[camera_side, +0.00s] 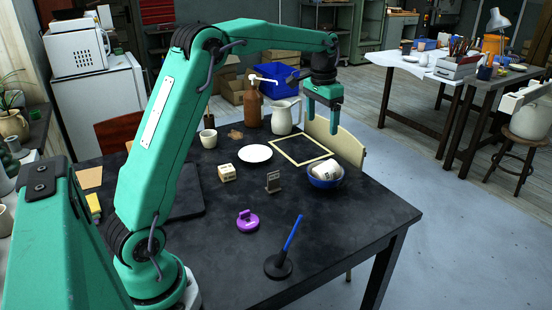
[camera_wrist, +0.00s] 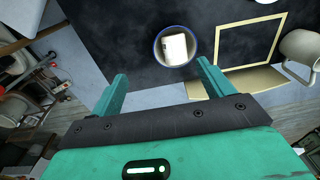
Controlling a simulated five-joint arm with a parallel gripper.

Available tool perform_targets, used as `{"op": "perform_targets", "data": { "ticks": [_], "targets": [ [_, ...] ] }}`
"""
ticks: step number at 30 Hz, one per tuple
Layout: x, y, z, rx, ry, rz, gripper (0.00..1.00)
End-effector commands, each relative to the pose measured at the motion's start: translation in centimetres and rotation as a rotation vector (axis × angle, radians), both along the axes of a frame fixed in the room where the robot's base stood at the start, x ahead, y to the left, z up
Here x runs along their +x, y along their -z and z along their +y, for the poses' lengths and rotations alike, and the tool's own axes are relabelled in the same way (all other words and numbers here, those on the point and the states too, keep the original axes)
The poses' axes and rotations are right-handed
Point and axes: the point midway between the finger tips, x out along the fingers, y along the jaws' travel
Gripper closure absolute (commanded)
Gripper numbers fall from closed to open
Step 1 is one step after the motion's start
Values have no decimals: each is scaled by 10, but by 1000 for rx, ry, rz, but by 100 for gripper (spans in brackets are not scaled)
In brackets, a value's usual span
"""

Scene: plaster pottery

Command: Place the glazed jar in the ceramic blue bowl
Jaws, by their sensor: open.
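The glazed jar (camera_side: 326,171) is a pale cylinder with dark markings. It lies tilted inside the ceramic blue bowl (camera_side: 323,183), near the right edge of the black table. In the wrist view the jar (camera_wrist: 175,48) shows inside the round rim of the bowl (camera_wrist: 157,56). My gripper (camera_side: 322,120) is open and empty, raised above and behind the bowl in the side view. In the wrist view my gripper (camera_wrist: 162,72) has its two green fingers wide apart, with the bowl beyond their tips. Nothing is between the fingers.
A white pitcher (camera_side: 283,117) and a brown bottle (camera_side: 252,104) stand at the back. A white plate (camera_side: 255,153), a small box (camera_side: 227,173), a card stand (camera_side: 273,182), a purple object (camera_side: 247,221) and a blue rod on a base (camera_side: 291,235) are nearby. The front right tabletop is clear.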

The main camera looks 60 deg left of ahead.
Motion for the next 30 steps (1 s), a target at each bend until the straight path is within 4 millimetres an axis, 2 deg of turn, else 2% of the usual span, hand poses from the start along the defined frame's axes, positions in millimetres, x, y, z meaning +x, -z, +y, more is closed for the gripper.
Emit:
{"op": "perform_targets", "data": {
  "ticks": [1, 6, 15, 23, 30],
  "targets": [
    [-9, -10, -8, 3, 3, -15, 20],
    [-38, -32, -31, 12, 2, -64, 20],
    [-97, -57, -68, 19, 2, -148, 20],
    [-152, -62, -94, 18, 4, -223, 20],
    [-204, -55, -114, 11, 5, -292, 20]
  ]
}}
